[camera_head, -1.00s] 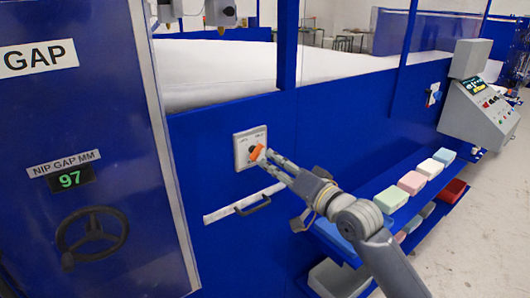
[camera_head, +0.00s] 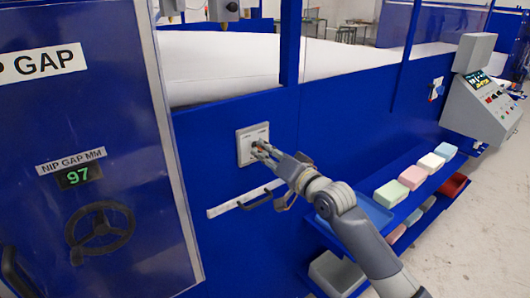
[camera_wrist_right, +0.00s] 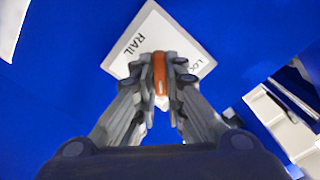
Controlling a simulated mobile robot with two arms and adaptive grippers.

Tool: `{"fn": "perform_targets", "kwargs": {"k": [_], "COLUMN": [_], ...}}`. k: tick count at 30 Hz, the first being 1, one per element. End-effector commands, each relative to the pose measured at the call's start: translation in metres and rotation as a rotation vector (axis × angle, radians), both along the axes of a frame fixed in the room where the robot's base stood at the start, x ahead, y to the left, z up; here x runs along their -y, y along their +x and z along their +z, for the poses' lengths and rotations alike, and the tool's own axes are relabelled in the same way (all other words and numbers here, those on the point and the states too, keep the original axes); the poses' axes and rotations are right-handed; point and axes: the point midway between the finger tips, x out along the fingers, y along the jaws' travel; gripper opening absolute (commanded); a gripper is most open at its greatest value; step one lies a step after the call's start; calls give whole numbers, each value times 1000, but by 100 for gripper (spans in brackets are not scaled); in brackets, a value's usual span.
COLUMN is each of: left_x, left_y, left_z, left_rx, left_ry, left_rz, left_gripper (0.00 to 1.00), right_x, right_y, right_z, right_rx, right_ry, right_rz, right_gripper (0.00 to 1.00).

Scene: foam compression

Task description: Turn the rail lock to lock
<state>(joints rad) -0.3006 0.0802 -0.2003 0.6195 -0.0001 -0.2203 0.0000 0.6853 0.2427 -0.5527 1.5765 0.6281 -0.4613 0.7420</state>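The rail lock is a pale square plate (camera_head: 243,150) on the blue machine side, with an orange handle at its middle. In the wrist view the plate (camera_wrist_right: 195,47) carries the word RAIL and a partly covered second word. My right gripper (camera_head: 259,149) is at the plate, its fingers on both sides of the orange handle (camera_wrist_right: 160,75). The fingertips look closed against the handle, which lies lengthwise between them. In the head view the fingers hide most of the handle. My left gripper is not in view.
A black bar handle (camera_head: 262,200) on a white strip lies just below the lock. A blue shelf with coloured foam blocks (camera_head: 391,194) is to the right, with a control console (camera_head: 485,108) beyond. A handwheel (camera_head: 100,229) and nip gap display (camera_head: 74,178) are at left.

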Motion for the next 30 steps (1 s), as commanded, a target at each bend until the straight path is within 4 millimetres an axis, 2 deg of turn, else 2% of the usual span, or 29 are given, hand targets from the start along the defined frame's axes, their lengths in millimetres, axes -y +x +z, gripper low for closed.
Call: {"fn": "perform_targets", "kwargs": {"k": [14, 30], "left_x": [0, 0], "left_y": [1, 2], "left_z": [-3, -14], "left_rx": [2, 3], "left_ry": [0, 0], "left_rz": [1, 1], "left_gripper": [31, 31], "right_x": [1, 1], "right_y": [0, 0], "right_z": [-1, -1], "right_rx": [42, 311], "right_ry": [-61, -429], "right_rz": [-1, -1], "right_gripper": [0, 0]}}
